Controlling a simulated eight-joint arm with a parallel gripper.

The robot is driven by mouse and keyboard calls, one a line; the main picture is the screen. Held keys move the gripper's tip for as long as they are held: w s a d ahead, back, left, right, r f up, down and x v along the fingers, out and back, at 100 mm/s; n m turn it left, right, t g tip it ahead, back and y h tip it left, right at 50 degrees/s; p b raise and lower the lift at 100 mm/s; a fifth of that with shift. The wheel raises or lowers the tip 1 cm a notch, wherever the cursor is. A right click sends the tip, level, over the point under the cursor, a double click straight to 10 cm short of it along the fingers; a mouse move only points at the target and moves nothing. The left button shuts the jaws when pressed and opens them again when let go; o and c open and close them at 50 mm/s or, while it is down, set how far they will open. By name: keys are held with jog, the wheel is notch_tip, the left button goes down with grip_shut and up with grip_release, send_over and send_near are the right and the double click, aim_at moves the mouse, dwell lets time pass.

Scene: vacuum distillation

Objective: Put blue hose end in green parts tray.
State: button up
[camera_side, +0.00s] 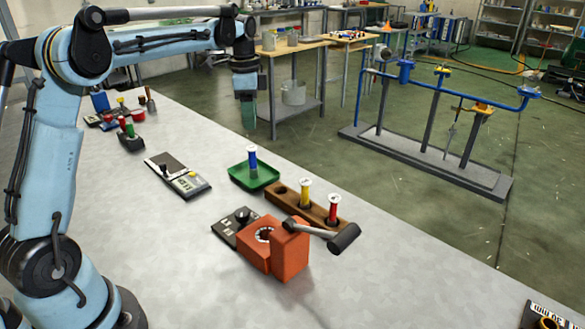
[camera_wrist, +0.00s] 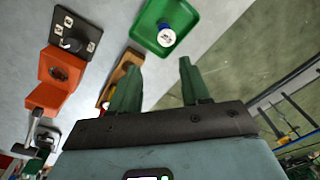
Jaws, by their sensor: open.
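The blue hose end (camera_side: 252,161), with a white top, stands upright in the green parts tray (camera_side: 268,177) on the grey table. In the wrist view the hose end (camera_wrist: 166,35) shows end-on inside the tray (camera_wrist: 186,14). My gripper (camera_side: 248,122) is raised above and behind the tray in the side view, apart from it. Its two green fingers (camera_wrist: 160,67) are spread with nothing between them in the wrist view, and the hose end lies beyond their tips.
A wooden rack (camera_side: 284,191) beside the tray holds a yellow hose end (camera_side: 305,192) and a red one (camera_side: 333,208). An orange block with a black-ended lever (camera_side: 290,255) stands in front. A flat instrument (camera_side: 178,175) lies left; clear table separates it from the tray.

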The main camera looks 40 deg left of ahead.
jog(key=s+d+r+n+t, duration=0.3)
jog(key=s+d+n, duration=0.2)
jog(key=s+d, duration=0.45)
jog(key=s+d+f+n+t, duration=0.3)
jog(key=s+d+f, duration=0.3)
jog(key=s, duration=0.2)
jog(key=shift+s+f+n+t, duration=0.2)
jog(key=shift+s+n+t, duration=0.1)
jog(key=shift+s+n, duration=0.1)
dwell(0.4)
